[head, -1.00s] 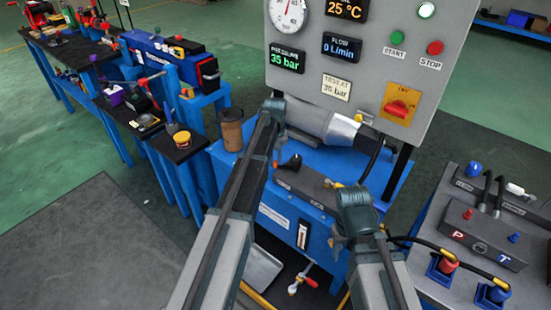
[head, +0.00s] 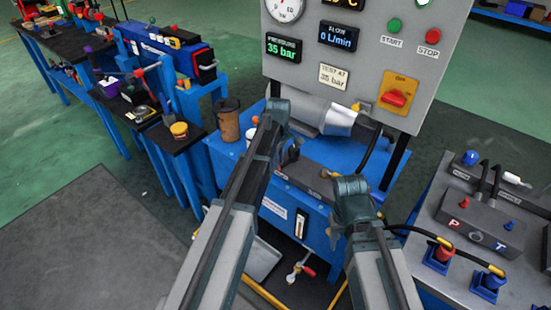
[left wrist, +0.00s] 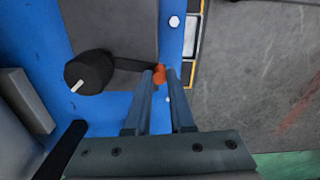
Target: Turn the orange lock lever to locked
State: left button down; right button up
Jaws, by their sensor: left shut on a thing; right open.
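The orange lock lever (left wrist: 160,73) shows as a small orange piece between the fingertips of my left gripper (left wrist: 162,76) in the left wrist view. The fingers are shut on it, at the edge of a dark grey block. Most of the lever is hidden, so I cannot tell its angle. A black round knob (left wrist: 88,72) with a white mark sits left of the fingers. In the head view my left arm reaches over the dark block (head: 312,180) and covers the lever. My right gripper (head: 338,235) is open, pointing down in front of the blue stand, apart from the lever.
A grey panel (head: 375,60) stands behind the blue stand, with gauges, buttons and a red switch (head: 396,97) on a yellow plate. Its displays read 35 bar and 0 L/min. A brown canister (head: 228,122) stands left of my left arm. A hose bench (head: 475,240) is on the right.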

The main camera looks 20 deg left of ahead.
pick_arm(q)
jog(key=shift+s+d+n, duration=0.35)
jog(key=shift+d+n, duration=0.25)
jog(key=shift+n, duration=0.4)
jog(key=c, duration=0.8)
grip_release()
jog(key=shift+o, duration=0.2)
jog(key=shift+r, duration=0.1)
notch_tip(320, 180, up, 14)
jog(key=p, duration=1.3)
jog(key=shift+f+p, duration=0.2)
jog(key=shift+p, duration=0.2)
